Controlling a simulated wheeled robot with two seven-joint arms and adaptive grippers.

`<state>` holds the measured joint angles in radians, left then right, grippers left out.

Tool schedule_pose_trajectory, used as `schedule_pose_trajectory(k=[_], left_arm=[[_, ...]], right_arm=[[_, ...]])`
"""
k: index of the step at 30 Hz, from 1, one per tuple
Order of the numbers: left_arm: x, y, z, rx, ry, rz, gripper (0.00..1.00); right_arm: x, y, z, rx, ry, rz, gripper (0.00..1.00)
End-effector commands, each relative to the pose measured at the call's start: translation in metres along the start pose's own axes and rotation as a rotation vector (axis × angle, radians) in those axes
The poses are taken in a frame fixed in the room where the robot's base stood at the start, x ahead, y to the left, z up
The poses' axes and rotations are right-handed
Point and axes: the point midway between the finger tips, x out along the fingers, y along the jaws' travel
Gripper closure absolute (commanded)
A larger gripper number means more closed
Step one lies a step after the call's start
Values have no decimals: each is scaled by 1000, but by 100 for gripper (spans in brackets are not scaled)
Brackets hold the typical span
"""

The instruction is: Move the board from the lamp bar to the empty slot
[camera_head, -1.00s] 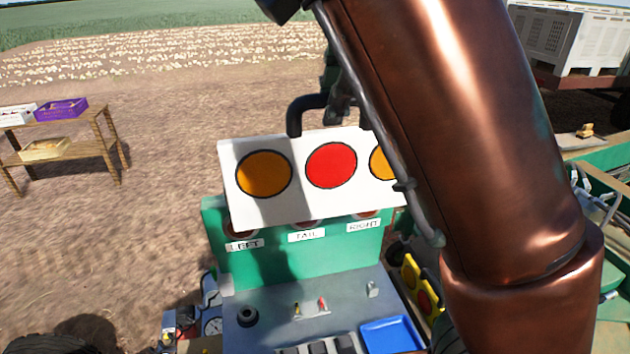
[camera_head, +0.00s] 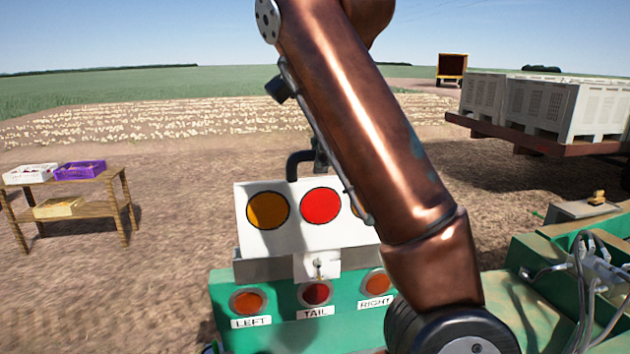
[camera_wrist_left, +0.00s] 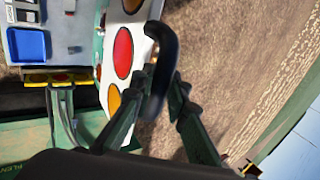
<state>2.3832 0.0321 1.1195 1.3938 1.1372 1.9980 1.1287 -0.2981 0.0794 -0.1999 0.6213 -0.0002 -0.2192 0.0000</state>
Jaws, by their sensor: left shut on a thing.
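The board (camera_head: 293,228) is a white plate with an orange, a red and a partly hidden orange disc and a black handle (camera_head: 297,160) on top. It is upright above the green lamp bar (camera_head: 270,333), whose LEFT, TAIL and RIGHT lamps show below it. A white bracket (camera_head: 317,265) shows under the board; I cannot tell what it belongs to. My left gripper (camera_wrist_left: 163,80) is shut on the handle, which also shows in the left wrist view (camera_wrist_left: 165,48). My copper arm hides the board's right end. I cannot make out an empty slot. My right gripper is not in view.
A wooden rack (camera_head: 120,205) with crates stands at the left. A trailer (camera_head: 545,145) carries grey bins at the right. Green machinery with hoses (camera_head: 590,265) lies at lower right. The left wrist view shows a blue tray (camera_wrist_left: 28,45) on a console. Open soil lies behind.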

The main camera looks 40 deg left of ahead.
Motion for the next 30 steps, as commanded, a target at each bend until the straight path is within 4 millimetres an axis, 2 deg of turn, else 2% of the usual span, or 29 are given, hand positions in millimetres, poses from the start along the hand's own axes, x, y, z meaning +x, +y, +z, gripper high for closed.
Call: schedule_pose_trajectory(k=[3,14,30], left_arm=[[8,-16,0,-1,1,-2,100],[25,-41,0,0,2,-3,100],[57,-17,-1,0,2,-4,100]], right_arm=[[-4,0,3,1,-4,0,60],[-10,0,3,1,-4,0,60],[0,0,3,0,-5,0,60]])
